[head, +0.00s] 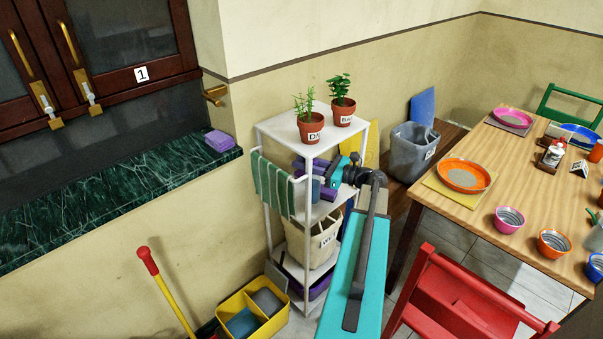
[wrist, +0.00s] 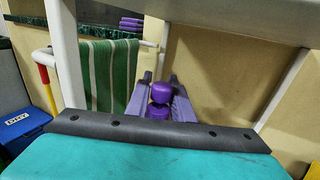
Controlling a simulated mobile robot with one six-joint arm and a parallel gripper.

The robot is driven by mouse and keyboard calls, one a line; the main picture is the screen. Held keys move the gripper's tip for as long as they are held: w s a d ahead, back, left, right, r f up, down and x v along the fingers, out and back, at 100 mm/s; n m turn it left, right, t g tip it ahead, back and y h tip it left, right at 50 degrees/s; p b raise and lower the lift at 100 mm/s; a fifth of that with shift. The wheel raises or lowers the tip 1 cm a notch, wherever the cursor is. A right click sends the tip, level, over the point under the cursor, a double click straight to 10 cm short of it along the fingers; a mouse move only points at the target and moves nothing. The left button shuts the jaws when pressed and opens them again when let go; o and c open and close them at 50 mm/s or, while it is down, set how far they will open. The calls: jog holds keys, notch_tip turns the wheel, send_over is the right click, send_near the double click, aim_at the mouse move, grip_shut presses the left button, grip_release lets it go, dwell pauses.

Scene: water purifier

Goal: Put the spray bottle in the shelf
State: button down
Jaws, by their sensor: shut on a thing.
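My gripper (head: 309,176) reaches into the white shelf (head: 283,124) from the right, in the space below its top board. It is shut on the spray bottle, which shows in the wrist view as rounded purple parts (wrist: 160,94) between the two purple-grey fingers. In the head view the bottle is mostly hidden by the fingers and shelf, and a small blue-grey part (head: 315,189) shows beside them. I cannot tell whether the bottle touches a shelf board.
Two potted plants (head: 310,127) stand on the shelf top. A striped green towel (head: 272,188) hangs on its left side. A beige basket (head: 322,241) sits on a lower level. A yellow caddy (head: 253,310), grey bin (head: 403,166), red chair (head: 455,300) and laid table (head: 450,204) stand around.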

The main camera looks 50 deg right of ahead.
jog(key=shift+f, duration=0.1)
jog(key=shift+f+p, duration=0.6)
jog(key=shift+f, duration=1.15)
jog(key=c, duration=1.6)
grip_release()
jog(key=shift+o, duration=0.2)
jog(key=b+v, duration=0.3)
jog(key=v, duration=0.9)
